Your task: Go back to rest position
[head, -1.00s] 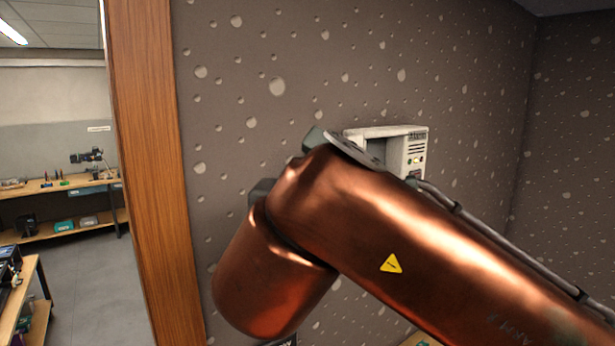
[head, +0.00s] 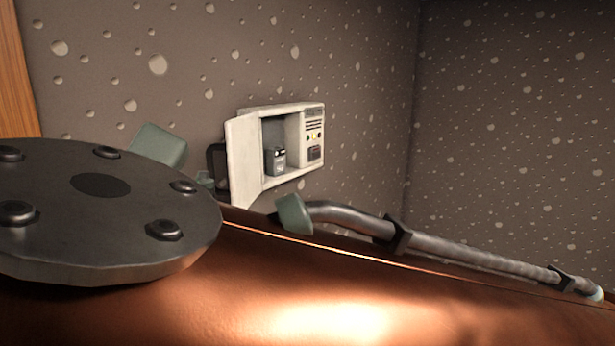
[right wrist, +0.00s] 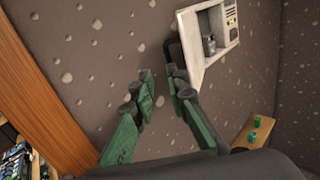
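A pale grey wall box (head: 312,135) hangs on the dimpled wall in the head view. Its door (head: 243,160) stands open, and a small grey switch-like part (head: 276,158) shows inside. The box also shows at the top right of the right wrist view (right wrist: 229,28). My right gripper (right wrist: 160,80) shows there with its two green fingers apart and nothing between them. It is below and left of the box, in front of the wall; whether it touches the door's dark handle (right wrist: 172,52) I cannot tell. My left gripper is in neither view.
My copper arm fills the lower part of the head view. A wooden post (right wrist: 40,95) borders the wall at left. A cluttered bench (right wrist: 15,160) shows at lower left.

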